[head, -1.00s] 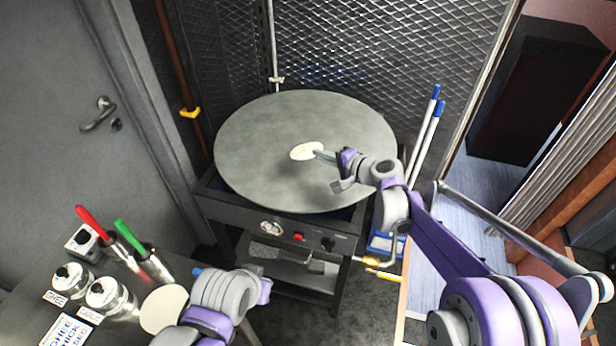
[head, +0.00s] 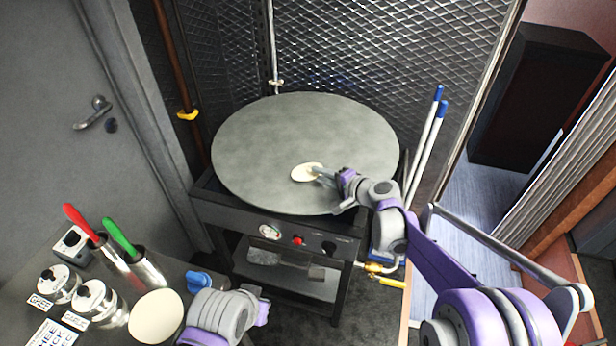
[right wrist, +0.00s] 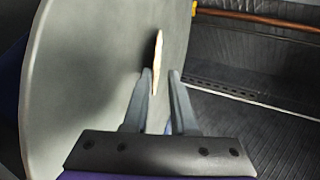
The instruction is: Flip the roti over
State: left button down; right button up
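The roti (head: 306,173) is a small pale disc over the front middle of the round grey griddle (head: 270,130). My right gripper (head: 325,175) is at its right edge. In the right wrist view the roti (right wrist: 158,50) looks thin, nearly edge-on, and its near end lies between the fingers of my right gripper (right wrist: 161,75). It is close to the left finger, with a gap to the right finger. I cannot tell whether it rests flat on the griddle or is slightly raised. My left arm shows at the lower left; its fingers are not visible.
A side table at lower left holds a pale round disc (head: 156,316), metal jars (head: 97,299), red-handled (head: 82,222) and green-handled (head: 120,235) tools and a blue object (head: 198,281). Blue-tipped white poles (head: 425,150) stand right of the griddle. Mesh (head: 350,50) stands behind it.

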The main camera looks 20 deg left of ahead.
pick_arm(q)
jog(key=shift+w+r+p, duration=0.15)
jog(key=shift+r+p, duration=0.35)
jog(key=shift+r, duration=0.1)
pick_arm(e)
jog(key=shift+v, duration=4.05)
